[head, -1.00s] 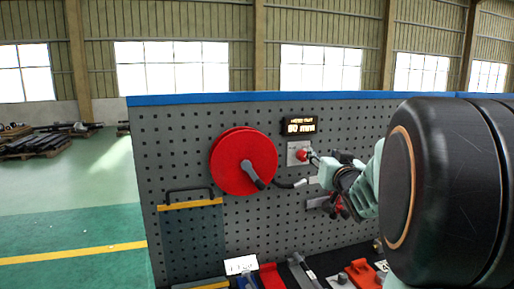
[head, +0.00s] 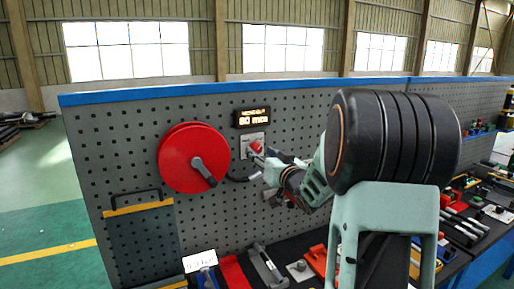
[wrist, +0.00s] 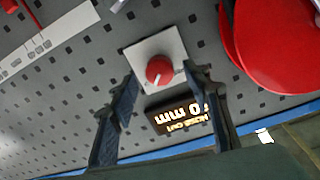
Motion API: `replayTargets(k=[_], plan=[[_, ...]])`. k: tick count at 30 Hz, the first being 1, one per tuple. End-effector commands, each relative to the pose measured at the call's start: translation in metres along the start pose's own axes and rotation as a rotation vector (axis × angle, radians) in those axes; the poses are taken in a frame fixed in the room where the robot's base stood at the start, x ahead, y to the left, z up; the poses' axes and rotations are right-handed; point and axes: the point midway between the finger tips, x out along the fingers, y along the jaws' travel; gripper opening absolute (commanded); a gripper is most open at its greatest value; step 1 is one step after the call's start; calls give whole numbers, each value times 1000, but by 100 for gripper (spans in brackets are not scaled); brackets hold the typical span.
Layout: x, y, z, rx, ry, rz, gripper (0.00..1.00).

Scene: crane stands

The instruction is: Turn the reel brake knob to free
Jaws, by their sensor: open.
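The red brake knob (head: 255,147) sits on a pale square plate (head: 246,139) on the pegboard, right of the red hose reel (head: 180,160). My gripper (head: 262,158) is in front of the knob. In the wrist view my gripper (wrist: 160,78) is open, with one dark finger on each side of the knob's lower part. I cannot tell whether either finger touches it.
The reel's grey crank (head: 204,171) sticks out left of my gripper. Tools lie on the bench (head: 225,262) below. A handled panel (head: 140,235) is at the left.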

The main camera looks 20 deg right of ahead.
Motion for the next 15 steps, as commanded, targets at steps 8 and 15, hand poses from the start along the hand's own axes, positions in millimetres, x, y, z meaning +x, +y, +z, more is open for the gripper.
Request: replayTargets(k=[8,15], plan=[[32,0,0,0,0,0,44],[37,0,0,0,0,1,44]])
